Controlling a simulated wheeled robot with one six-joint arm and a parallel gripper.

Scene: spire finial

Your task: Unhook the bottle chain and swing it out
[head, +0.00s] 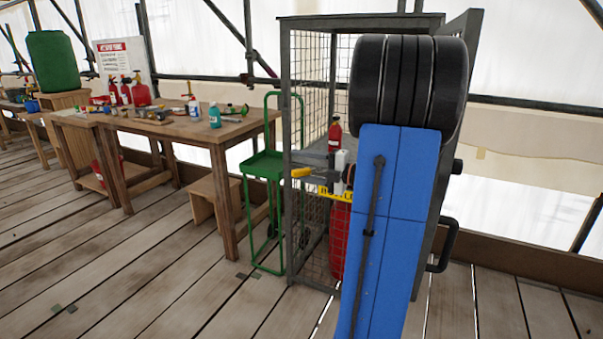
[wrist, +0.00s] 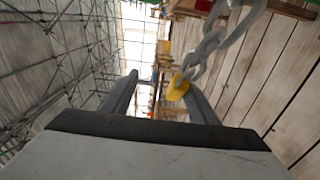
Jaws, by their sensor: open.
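The chain (wrist: 207,45) shows in the wrist view as large grey links running down from the top to a yellow end piece (wrist: 178,88). My gripper (wrist: 155,88) is open, and the yellow piece appears between its fingers, nearer the right one. I cannot tell whether they touch. In the head view my gripper (head: 309,168) is at the front of the grey mesh bottle cage (head: 288,110), and the yellow piece (head: 301,172) shows beside it. A red bottle (head: 339,240) stands in the cage, with another red top (head: 335,132) behind. My arm hides much of the cage's right side.
A green hand trolley (head: 264,166) stands just left of the cage. A wooden workbench (head: 180,128) with tools, bottles and red extinguishers is further left, with a small wooden stool (head: 213,200) near it. The plank floor (head: 130,270) in front is mostly clear.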

